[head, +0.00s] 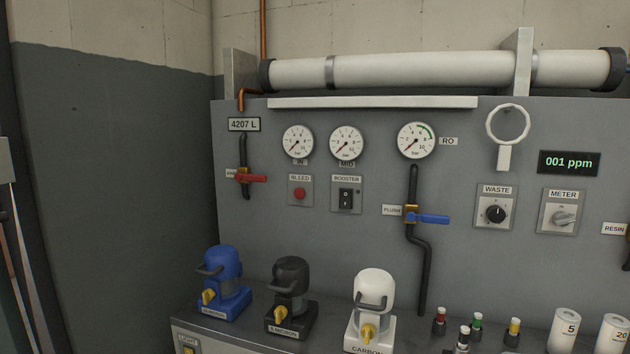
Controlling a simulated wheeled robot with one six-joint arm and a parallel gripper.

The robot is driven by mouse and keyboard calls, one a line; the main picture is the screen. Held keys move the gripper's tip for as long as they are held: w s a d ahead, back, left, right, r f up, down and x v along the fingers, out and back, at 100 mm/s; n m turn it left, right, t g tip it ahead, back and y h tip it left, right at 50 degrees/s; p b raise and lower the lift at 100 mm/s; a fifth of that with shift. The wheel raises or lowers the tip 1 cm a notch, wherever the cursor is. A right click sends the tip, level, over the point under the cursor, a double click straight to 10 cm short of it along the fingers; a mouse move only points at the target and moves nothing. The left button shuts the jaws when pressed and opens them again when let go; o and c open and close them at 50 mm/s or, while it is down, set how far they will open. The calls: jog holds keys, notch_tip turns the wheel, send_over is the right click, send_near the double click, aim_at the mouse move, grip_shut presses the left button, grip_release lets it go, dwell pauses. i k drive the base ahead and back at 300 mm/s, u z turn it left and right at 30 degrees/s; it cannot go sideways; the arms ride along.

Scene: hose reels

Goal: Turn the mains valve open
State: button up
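A small brass valve with a red lever (252,178) sits on a dark vertical pipe (244,150) at the left of the grey panel. The lever lies level, pointing right, across the pipe. The small label (231,174) beside it is partly covered and too small to read, so I cannot confirm that it names the mains valve. A plate reading 4207 L (244,124) is above it. My gripper is not in view.
A blue-lever valve (428,218) labelled FLUSH sits on another pipe to the right. Gauges, a BLEED button (299,194) and a BOOSTER switch (346,198) are nearby. Blue (222,282), black (290,297) and white (371,307) housings stand on the ledge below.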

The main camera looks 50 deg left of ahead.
aim_at(239, 176)
jog(key=u, duration=1.6)
jog(key=i, duration=1.65)
jog(key=u, duration=0.5)
